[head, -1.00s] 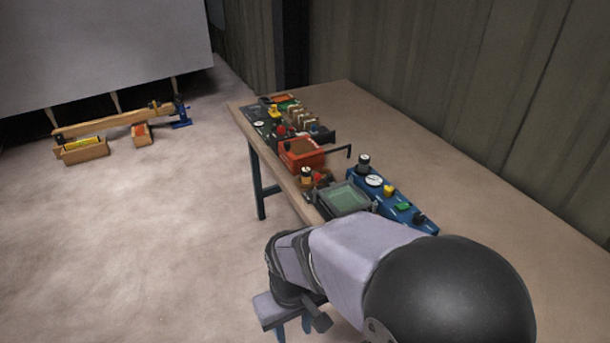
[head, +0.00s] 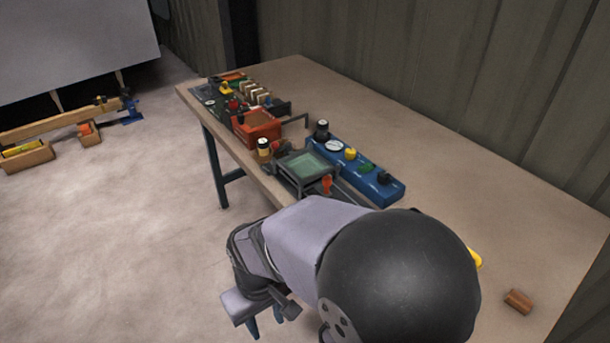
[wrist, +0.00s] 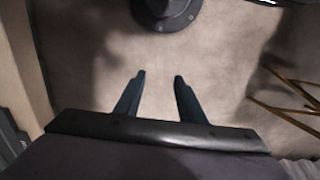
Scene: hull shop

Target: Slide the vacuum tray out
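A grey-framed tray (head: 308,168) with a greenish inside sits near the bench's left edge in the head view, beside a blue unit with a gauge. I take it to be the vacuum tray. A small orange-red piece (head: 327,184) stands at its near right corner. My arm covers the bench just in front of it. My gripper (head: 266,320) hangs low in the head view, off the bench side, well apart from the tray. In the wrist view my gripper (wrist: 159,75) points at the floor, its two dark fingers apart with nothing between them.
The blue unit (head: 355,170) with knobs lies right of the tray. A red box (head: 256,126) and several small items stand farther back. A brown block (head: 518,301) and a partly hidden yellow thing (head: 475,258) lie at the right. The bench's right half (head: 450,160) is mostly clear.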

